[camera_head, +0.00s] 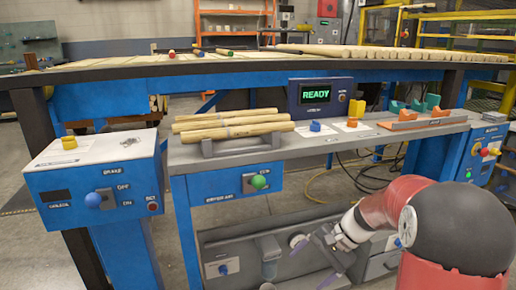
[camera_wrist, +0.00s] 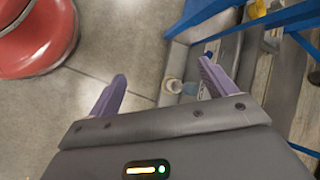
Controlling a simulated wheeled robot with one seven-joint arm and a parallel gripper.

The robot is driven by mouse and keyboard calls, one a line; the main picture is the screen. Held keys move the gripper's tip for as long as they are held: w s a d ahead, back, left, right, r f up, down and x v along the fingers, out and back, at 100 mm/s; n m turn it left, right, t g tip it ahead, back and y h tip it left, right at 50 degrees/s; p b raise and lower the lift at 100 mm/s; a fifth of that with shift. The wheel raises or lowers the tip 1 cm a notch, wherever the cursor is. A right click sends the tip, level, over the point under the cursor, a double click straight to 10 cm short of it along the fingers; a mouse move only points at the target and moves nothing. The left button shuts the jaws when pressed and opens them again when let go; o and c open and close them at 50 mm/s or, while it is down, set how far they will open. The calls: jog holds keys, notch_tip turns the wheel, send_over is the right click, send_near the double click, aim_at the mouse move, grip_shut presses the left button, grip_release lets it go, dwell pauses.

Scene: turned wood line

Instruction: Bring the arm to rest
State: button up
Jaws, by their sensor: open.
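My gripper (camera_head: 310,264) hangs low in front of the bench, before its lower shelf, with its purple fingers spread apart. In the wrist view my gripper (camera_wrist: 162,70) is open, with nothing between the fingers but floor and part of the bench's lower area. My red arm comes in from the lower right of the head view and is bent down toward the bench.
A blue control box (camera_head: 98,188) stands at left. The lower shelf (camera_head: 215,240) is close to my gripper. Bare floor (camera_wrist: 110,35) shows below.

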jog(key=s+r+n+t+h, duration=0.2)
jog(key=s+r, duration=0.2)
jog(key=s, duration=0.3)
jog(key=s+d+r+n+t+h+p, duration=0.1)
jog(key=s+r+n+t+h, duration=0.1)
jog(key=s, duration=0.5)
jog(key=s+d+r+n+t+h, duration=0.1)
jog(key=s+r+n+h, duration=0.2)
jog(key=s+r, duration=0.3)
jog(key=shift+s+r+n+t, duration=0.3)
jog(key=shift+s+n+t, duration=0.15)
jog(key=shift+s, duration=0.3)
